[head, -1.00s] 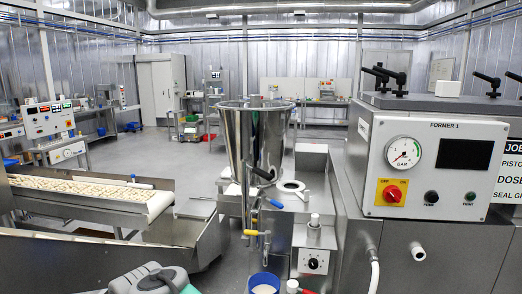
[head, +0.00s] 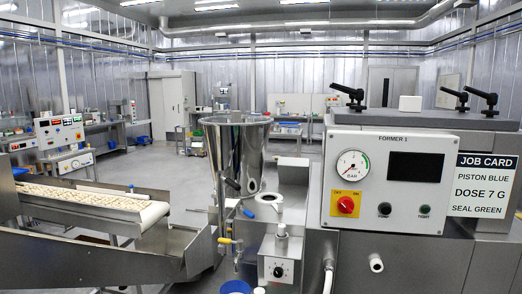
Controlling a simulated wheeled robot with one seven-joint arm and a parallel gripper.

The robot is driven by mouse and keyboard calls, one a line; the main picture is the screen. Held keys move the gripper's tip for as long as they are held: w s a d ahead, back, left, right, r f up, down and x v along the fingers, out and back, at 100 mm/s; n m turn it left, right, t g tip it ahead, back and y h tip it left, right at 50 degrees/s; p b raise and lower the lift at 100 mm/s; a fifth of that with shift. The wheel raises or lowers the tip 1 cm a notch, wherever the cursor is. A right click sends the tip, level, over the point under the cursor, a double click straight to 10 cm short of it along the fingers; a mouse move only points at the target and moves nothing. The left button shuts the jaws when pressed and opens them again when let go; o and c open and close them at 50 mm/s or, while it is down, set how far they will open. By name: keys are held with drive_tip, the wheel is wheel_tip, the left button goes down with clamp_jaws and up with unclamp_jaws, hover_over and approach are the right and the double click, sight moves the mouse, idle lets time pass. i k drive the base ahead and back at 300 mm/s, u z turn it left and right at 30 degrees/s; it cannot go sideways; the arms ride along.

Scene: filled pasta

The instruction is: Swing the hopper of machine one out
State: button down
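The hopper (head: 238,155) of the machine labelled FORMER 1 is a tall, shiny steel cone, wide at the top. It stands upright at the left end of the machine. A white ring-shaped port (head: 270,199) shows to the right of its lower part. A dark-tipped lever (head: 233,185) and a blue handle (head: 248,212) sit in front of the hopper's lower part. A yellow handle (head: 225,240) is lower down. How the hopper's foot joins the machine is hard to make out. My gripper is not in view.
The FORMER 1 control box (head: 388,182) with gauge and red switch stands right of the hopper. A job card (head: 485,178) is beside it. A conveyor with pasta (head: 85,198) runs at the left. A blue container (head: 236,287) is below. Open floor (head: 190,188) lies behind.

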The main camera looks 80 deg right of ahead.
sight(236, 144)
drive_tip(key=z, duration=0.45)
drive_tip(key=i, duration=0.95)
drive_tip(key=z, duration=0.8)
